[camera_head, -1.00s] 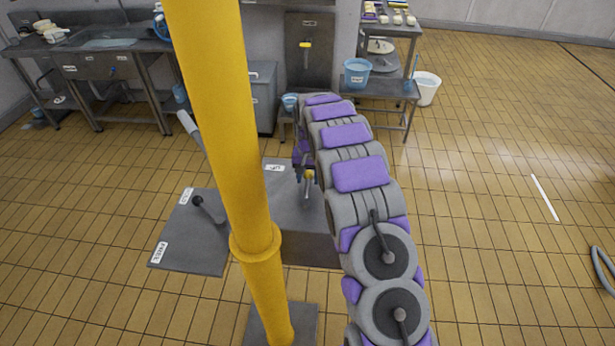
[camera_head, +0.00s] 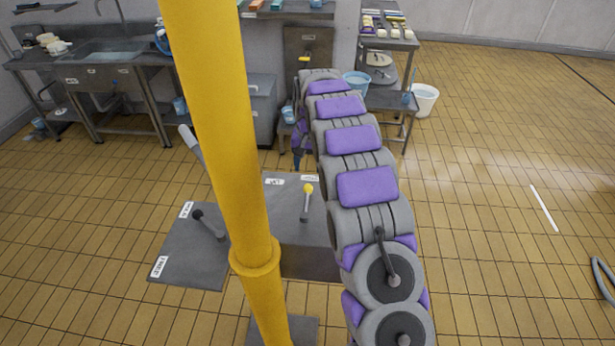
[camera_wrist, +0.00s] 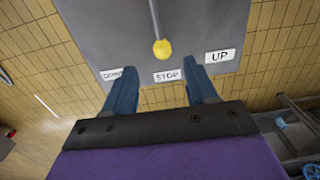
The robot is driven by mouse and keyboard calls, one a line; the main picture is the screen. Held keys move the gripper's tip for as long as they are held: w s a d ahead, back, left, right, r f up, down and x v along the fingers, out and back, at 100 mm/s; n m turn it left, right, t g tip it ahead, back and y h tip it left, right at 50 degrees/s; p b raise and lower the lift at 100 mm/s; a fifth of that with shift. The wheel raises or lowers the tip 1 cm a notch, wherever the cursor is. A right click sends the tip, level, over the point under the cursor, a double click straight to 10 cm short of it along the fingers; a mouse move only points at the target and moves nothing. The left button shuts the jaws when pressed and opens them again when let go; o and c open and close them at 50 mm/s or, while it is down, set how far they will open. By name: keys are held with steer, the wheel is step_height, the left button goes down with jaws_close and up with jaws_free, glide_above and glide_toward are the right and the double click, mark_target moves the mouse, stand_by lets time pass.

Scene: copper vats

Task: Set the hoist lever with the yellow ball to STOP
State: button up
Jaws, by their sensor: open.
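The hoist lever has a grey rod and a yellow ball (camera_head: 308,188) on a grey panel (camera_head: 290,235). In the wrist view the yellow ball (camera_wrist: 162,48) lies just short of the STOP label (camera_wrist: 167,75), and the rod points toward it. The DOWN label (camera_wrist: 111,73) is to the left and the UP label (camera_wrist: 219,55) to the right. My gripper (camera_wrist: 160,74) is open, its two blue fingers spread either side of the STOP label. The ball is ahead of the fingertips, apart from them. In the head view my arm hides part of the panel.
A yellow post (camera_head: 225,140) stands close in front. Left of it is another panel (camera_head: 185,255) with a black-knobbed lever (camera_head: 207,223). A sink bench (camera_head: 110,75), a blue bucket (camera_head: 355,83) and a white bucket (camera_head: 425,98) are at the back. Floor to the right is mostly clear.

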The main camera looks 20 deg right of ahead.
steer(key=shift+r, duration=2.7)
steer(key=s+a+r+n+b, duration=0.15)
steer(key=s+r, duration=0.25)
steer(key=s, duration=0.8)
steer(key=s+a+r+n, duration=0.1)
steer(key=s+a+r, duration=0.15)
steer(key=s, duration=0.95)
steer(key=s+a+f+n+g+b, duration=0.1)
steer(key=s+f, duration=0.1)
steer(key=s, duration=1.1)
steer(key=s+a+f+n+b, duration=0.1)
steer(key=s+f, duration=0.2)
steer(key=s, duration=1)
steer(key=shift+s+f+g, duration=0.15)
steer(key=shift+s+g, duration=0.2)
steer(key=shift+g, duration=0.05)
